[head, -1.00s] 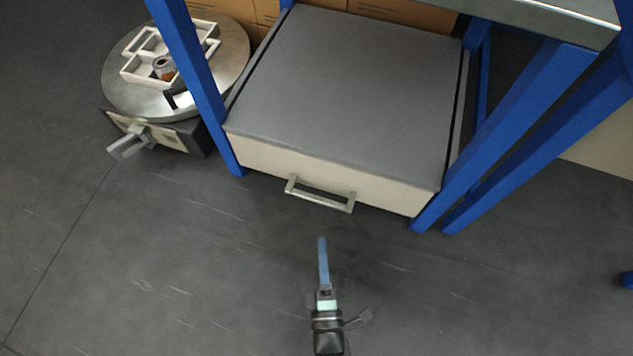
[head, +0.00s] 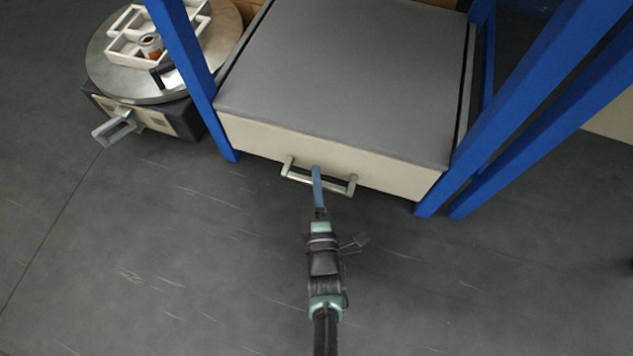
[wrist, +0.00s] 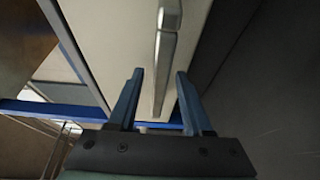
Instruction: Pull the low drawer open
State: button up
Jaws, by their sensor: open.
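The low drawer (head: 390,176) has a cream front and a grey top, and sits shut or nearly so between blue legs in the head view. Its metal bar handle (head: 342,188) runs along the front. My gripper (head: 316,168) reaches up to the handle, its blue fingers overlapping the bar in this view. In the wrist view the open fingers (wrist: 158,75) stand on either side of the handle bar (wrist: 163,80), with gaps showing; no grip is seen. The cream drawer front (wrist: 110,45) fills the area beyond.
Blue legs (head: 181,70) flank the drawer on both sides. A round metal turntable (head: 105,75) with white frames stands at the left, on a dark base with its own handle (head: 115,128). The floor in front of the drawer is clear.

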grip_shut()
dwell(1.4)
